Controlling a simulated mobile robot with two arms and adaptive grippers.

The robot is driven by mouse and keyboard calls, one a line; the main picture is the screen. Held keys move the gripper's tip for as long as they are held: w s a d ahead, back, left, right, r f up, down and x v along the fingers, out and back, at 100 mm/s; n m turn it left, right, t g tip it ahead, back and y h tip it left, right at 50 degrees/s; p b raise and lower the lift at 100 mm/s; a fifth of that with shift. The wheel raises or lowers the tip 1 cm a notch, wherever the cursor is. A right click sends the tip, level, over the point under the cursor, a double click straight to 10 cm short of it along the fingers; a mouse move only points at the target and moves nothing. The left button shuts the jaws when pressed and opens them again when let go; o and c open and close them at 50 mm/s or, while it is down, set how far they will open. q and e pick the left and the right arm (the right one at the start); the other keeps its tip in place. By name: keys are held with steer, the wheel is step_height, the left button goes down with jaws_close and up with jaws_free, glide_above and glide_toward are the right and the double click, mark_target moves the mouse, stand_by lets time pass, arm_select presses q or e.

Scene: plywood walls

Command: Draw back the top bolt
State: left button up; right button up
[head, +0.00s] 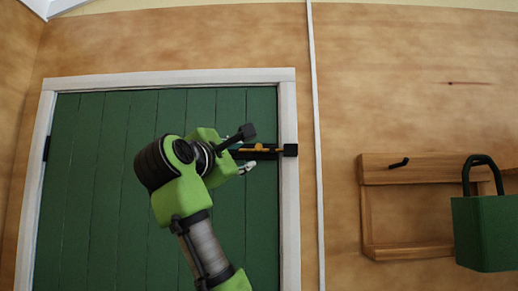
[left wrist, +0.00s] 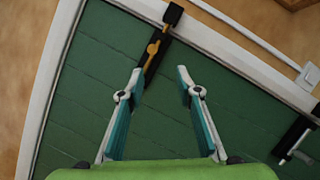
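The top bolt (head: 262,150) is a brass rod with a knob on a black plate, at the right edge of the green door (head: 100,180). Its rod runs toward a black keeper (head: 290,150) on the white frame. My left gripper (head: 247,150) is open, its fingers apart in front of the bolt's left part, which they partly hide. In the left wrist view, the bolt (left wrist: 153,50) lies just beyond the open, empty fingertips (left wrist: 160,73). I cannot tell whether they touch it. My right gripper is not in view.
A second bolt (left wrist: 296,138) with a black plate shows at right in the left wrist view.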

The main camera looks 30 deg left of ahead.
mark_target(258, 152)
arm_select(q)
steer(key=p+x, duration=0.2)
steer(key=x, duration=0.2)
steer(key=r+p+x, duration=0.1)
steer(key=p+x, duration=0.2)
steer(key=x, duration=0.1)
steer(key=p+x, duration=0.3)
steer(key=x, duration=0.1)
steer(key=shift+s+a+r, duration=0.1)
steer(key=shift+s+r, duration=0.1)
steer(key=shift+r, duration=0.2)
steer(key=shift+x, duration=0.75)
steer(key=shift+f, duration=0.2)
jaws_close()
steer(key=shift+s, duration=0.15)
